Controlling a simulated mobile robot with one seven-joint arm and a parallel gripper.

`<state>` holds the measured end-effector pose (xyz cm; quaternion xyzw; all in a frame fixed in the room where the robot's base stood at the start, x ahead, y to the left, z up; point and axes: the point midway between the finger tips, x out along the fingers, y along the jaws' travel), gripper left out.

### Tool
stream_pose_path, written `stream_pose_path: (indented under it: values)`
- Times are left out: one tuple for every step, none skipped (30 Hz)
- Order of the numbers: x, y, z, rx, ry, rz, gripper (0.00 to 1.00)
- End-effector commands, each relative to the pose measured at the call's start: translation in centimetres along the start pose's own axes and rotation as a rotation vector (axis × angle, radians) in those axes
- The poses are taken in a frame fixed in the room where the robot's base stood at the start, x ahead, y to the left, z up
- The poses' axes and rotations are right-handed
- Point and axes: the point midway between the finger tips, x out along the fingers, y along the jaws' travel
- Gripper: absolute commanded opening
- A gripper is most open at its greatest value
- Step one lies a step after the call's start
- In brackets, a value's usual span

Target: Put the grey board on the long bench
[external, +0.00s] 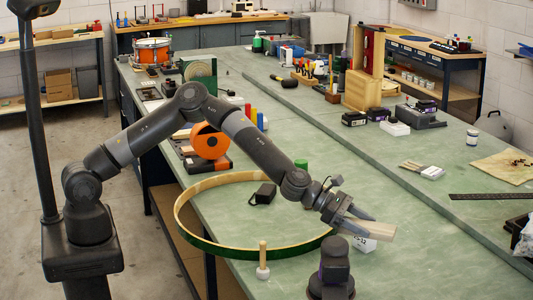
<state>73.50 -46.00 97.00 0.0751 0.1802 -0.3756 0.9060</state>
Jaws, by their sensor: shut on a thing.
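My gripper (352,216) is over the near part of the long bench (400,265), which has a green top. It is shut on a pale, greyish-tan flat piece, which looks like the grey board (378,230). The board sticks out from the jaws to the right, and its other end is hidden between the fingers. It appears to be held above the bench top, but the gap is hard to judge. A small white box (367,245) shows just below the board.
A black block (263,193) lies inside the hoop. A brush (421,169) lies to the right. Bench surface between brush and board is clear.

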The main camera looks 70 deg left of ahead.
Motion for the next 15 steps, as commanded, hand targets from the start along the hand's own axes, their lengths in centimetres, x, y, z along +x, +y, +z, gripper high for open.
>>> stream_pose_path:
  values:
    - [0.2, 0.0, -0.6, -0.001, 0.001, -0.001, 0.25]
    - [0.4, 0.0, -1.0, -0.002, 0.002, -0.001, 0.25]
    - [0.7, 0.0, -1.6, -0.003, 0.002, -0.001, 0.25]
    - [0.8, 0.0, -2.1, -0.004, 0.002, -0.001, 0.25]
    - [1.1, -0.1, -2.7, -0.003, 0.002, -0.002, 0.25]
    - [1.4, -0.1, -3.4, -0.004, 0.003, -0.002, 0.25]
    - [1.6, -0.1, -3.8, -0.002, 0.002, -0.002, 0.25]
    - [1.8, -0.1, -4.3, -0.003, 0.002, -0.001, 0.25]
    - [2.0, -0.1, -4.8, -0.002, 0.001, -0.001, 0.25]
    - [2.1, -0.1, -5.1, -0.003, 0.001, -0.001, 0.25]
    - [2.2, -0.1, -5.4, -0.003, 0.001, -0.001, 0.25]
    - [2.4, -0.1, -5.7, -0.002, 0.0, -0.001, 0.25]
    - [2.4, -0.1, -5.8, -0.001, 0.0, -0.001, 0.25]
    - [2.5, -0.1, -6.0, -0.001, 0.0, -0.001, 0.25]
    - [2.6, 0.0, -6.2, -0.001, 0.0, 0.0, 0.25]
